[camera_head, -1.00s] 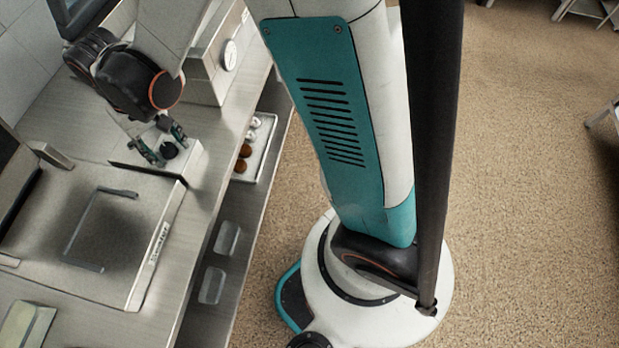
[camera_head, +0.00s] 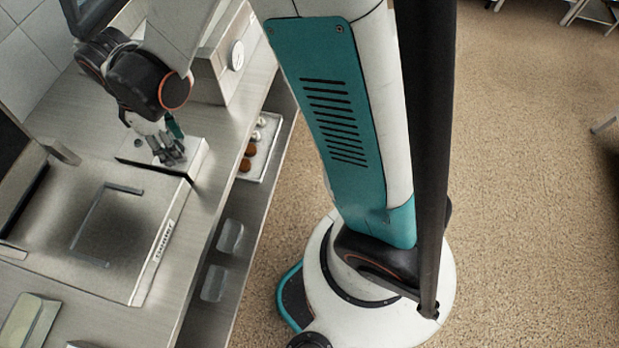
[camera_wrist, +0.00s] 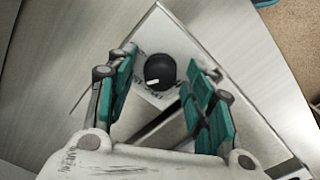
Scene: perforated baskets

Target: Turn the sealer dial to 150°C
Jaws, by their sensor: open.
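The sealer (camera_head: 168,215) is a flat metal machine on the counter at the left of the head view. Its dial (camera_wrist: 160,70) is a black round knob with a white pointer mark, on a light panel with printed marks too blurred to read. In the wrist view the pointer aims toward the lower left. My gripper (camera_wrist: 162,65) is open, with one teal-padded finger on each side of the dial and visible gaps to it.
A metal box with a round white gauge (camera_head: 236,56) stands behind my gripper on the counter (camera_head: 215,165). A tray (camera_head: 262,150) with several small round items sits on the shelf below. A raised handle frame (camera_head: 90,215) lies on the sealer's near part.

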